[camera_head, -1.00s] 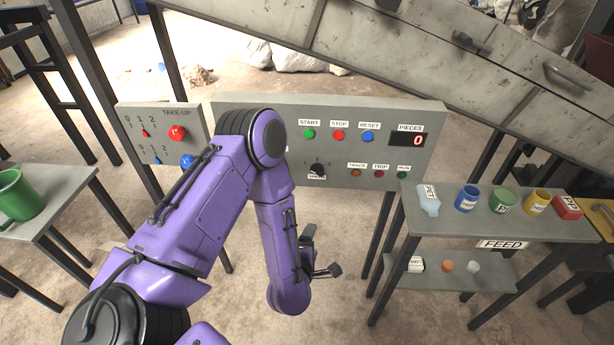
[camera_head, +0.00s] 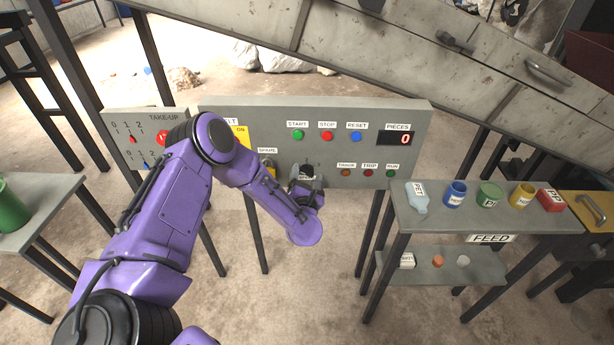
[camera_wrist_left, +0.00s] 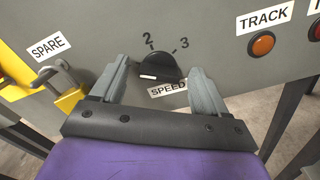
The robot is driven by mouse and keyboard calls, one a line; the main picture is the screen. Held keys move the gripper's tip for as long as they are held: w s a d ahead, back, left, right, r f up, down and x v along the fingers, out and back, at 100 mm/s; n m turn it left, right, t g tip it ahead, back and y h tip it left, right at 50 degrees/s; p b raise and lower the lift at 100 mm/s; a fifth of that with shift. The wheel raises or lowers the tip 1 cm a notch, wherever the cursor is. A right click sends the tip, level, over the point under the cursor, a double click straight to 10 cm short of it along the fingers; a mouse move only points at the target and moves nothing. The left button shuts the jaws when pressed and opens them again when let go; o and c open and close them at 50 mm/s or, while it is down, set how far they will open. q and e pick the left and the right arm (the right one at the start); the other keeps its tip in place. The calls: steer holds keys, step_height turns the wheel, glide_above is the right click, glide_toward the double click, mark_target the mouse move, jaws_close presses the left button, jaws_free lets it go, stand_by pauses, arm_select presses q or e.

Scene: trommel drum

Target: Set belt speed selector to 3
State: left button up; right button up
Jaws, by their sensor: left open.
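The belt speed selector is a black knob (camera_wrist_left: 160,68) on the grey control panel (camera_head: 225,108), above a SPEED label (camera_wrist_left: 168,90). Numbers 2 and 3 show above it in the left wrist view. Its white mark lies at the knob's lower left, away from the 3. My left gripper (camera_wrist_left: 160,86) is open, with one grey finger on each side of the knob. I cannot tell whether the fingers touch it. In the head view, the left gripper (camera_head: 304,184) is at the panel and partly covers the knob. My right gripper is not in view.
A yellow padlocked-looking fitting (camera_wrist_left: 68,98) under the SPARE label sits left of the gripper. The TRACK lamp (camera_wrist_left: 263,44) is to the right. START, STOP and RESET buttons (camera_head: 327,136) are above. A feed shelf (camera_head: 400,213) with labelled containers stands at right.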

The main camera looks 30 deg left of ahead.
arm_select(q)
steer(key=c, duration=1.1)
steer(key=shift+o, duration=0.2)
